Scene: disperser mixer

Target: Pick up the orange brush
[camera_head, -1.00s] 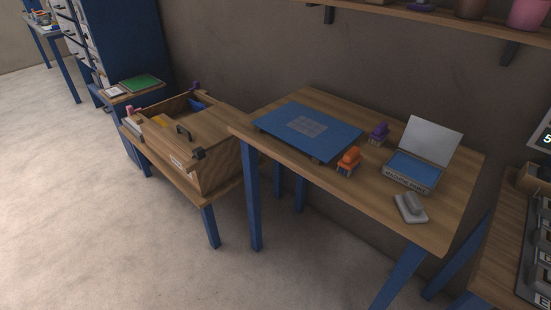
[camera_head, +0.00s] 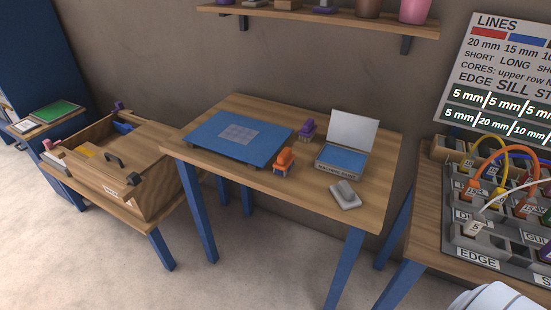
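The orange brush (camera_head: 284,160) stands on the wooden table (camera_head: 230,171) in the middle of the head view, bristles down. It is beside the right front corner of the blue mat board (camera_head: 238,138). A purple brush (camera_head: 307,129) stands just behind it and to its right. Neither of my grippers shows in the head view. A rounded white and grey shape sits at the bottom right edge, and I cannot tell what it is.
An open box with blue inside (camera_head: 342,158) and a grey block (camera_head: 344,195) share the table. A wooden chest (camera_head: 130,190) stands left. A bench with cables and a panel (camera_head: 490,265) stands right. A shelf (camera_head: 330,20) hangs above. Pale floor lies in front.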

